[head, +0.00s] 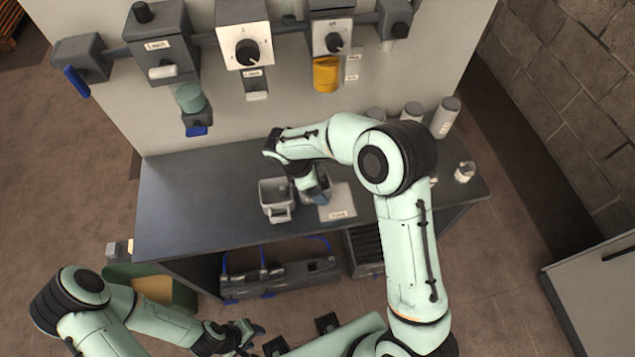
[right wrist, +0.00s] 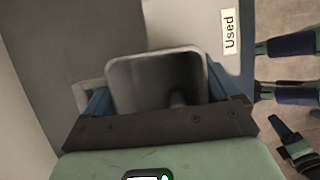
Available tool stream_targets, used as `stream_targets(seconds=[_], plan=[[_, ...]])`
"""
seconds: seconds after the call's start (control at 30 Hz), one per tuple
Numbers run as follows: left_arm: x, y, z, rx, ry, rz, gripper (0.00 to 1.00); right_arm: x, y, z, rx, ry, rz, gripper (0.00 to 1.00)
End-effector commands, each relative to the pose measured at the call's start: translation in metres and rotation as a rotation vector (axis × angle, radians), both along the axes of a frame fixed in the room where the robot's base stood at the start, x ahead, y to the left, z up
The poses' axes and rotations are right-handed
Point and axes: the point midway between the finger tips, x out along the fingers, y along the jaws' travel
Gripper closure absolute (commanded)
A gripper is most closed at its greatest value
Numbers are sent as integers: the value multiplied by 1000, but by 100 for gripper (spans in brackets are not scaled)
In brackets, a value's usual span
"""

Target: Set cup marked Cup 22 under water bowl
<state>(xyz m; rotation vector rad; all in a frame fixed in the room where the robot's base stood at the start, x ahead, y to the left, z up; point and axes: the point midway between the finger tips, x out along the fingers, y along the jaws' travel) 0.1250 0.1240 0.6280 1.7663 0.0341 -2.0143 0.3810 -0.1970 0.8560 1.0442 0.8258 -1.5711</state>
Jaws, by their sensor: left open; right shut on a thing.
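My right gripper (head: 318,195) is low over the grey bench, beside a pale mat (head: 338,203). In the right wrist view its blue fingers (right wrist: 158,95) are shut on a square grey cup (right wrist: 150,78), whose open mouth faces the camera. A handle shows at the cup's left. No cup number is readable, so I cannot tell whether it is Cup 22. Another square grey cup (head: 275,192) with a front handle stands left of the gripper. My left gripper (head: 245,337) is open and empty, low in front of the bench. No water bowl label is readable.
Wall units with dials (head: 245,45) hang above the bench, with a teal vessel (head: 190,97) and a yellow one (head: 326,74) below them. Several grey canisters (head: 446,117) and a clear bottle (head: 464,172) stand at the right. The bench's left half (head: 190,200) is clear.

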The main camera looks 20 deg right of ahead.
Motion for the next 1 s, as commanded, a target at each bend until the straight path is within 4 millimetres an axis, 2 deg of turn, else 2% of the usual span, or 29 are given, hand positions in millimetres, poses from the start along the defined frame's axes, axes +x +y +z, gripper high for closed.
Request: stream_targets(seconds=[0.27, 0.3, 0.33, 0.67, 0.77, 1.0], plan=[[-1, 0, -2, 0, 1, 0, 57, 0, 0, -2, 0, -1, 0, 42], [-1, 0, -2, 0, 1, 0, 57, 0, 0, -3, 1, -2, -1, 4], [-1, 0, -1, 0, 1, 0, 57, 0, 0, -2, 1, -2, -1, 0], [1, 0, 2, 0, -1, 0, 57, 1, 1, 5, 1, -4, 0, 0], [2, 0, 3, 0, -2, 0, 57, 3, 6, 18, 1, -7, 0, 0], [7, 0, 10, 0, -9, 0, 57, 8, 26, 67, 2, -8, 2, 0]])
